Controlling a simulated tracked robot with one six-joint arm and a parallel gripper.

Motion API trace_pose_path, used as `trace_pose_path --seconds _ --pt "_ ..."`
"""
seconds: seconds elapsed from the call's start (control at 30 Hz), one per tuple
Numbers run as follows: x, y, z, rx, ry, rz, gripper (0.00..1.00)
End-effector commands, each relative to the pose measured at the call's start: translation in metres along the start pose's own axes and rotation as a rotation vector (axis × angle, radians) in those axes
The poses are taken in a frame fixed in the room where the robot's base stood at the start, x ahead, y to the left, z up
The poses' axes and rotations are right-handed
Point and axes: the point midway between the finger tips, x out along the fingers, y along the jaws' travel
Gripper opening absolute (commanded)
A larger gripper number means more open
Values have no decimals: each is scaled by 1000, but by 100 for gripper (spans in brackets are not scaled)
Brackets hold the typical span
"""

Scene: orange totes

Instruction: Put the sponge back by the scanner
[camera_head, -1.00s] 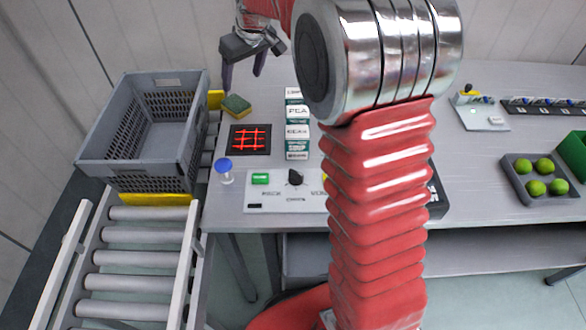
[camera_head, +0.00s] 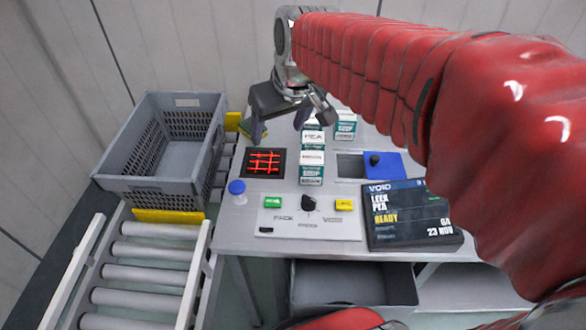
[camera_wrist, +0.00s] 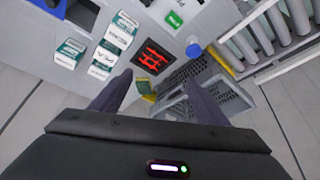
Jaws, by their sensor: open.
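The green and yellow sponge (camera_head: 259,131) is by the back edge of the scanner, partly hidden behind a finger of my gripper. The scanner is a black square with glowing red lines (camera_head: 263,162), set in the grey bench near its left end. In the wrist view the sponge (camera_wrist: 144,86) shows just beyond the scanner's edge (camera_wrist: 153,57), between my two fingers. My gripper (camera_head: 277,130) is open and points down above the sponge area. The fingers (camera_wrist: 158,80) look apart from the sponge, though the exact height gap is hard to tell.
A grey crate (camera_head: 150,187) stands on the roller conveyor (camera_head: 145,275) at the left. Soup cartons (camera_head: 312,158) stand right of the scanner. A blue-topped stamp (camera_head: 237,190), button panel (camera_head: 310,226), blue block (camera_head: 383,165) and black display (camera_head: 410,215) are nearby.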

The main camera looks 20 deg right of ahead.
Motion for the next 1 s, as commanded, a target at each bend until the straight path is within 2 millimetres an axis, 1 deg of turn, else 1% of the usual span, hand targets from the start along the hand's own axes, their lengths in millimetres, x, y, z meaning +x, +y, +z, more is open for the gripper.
trace_pose_path --seconds 0.03,0.3,0.53,0.7,0.83,1.0 --pt "-6 -2 10 7 6 3 68" --pt "-22 -11 62 50 20 22 68" --pt "-29 -17 108 88 33 38 68" --pt "-30 -21 141 115 44 48 68" --pt "-28 -23 159 131 49 54 68" --pt "-27 -24 168 140 51 58 68"
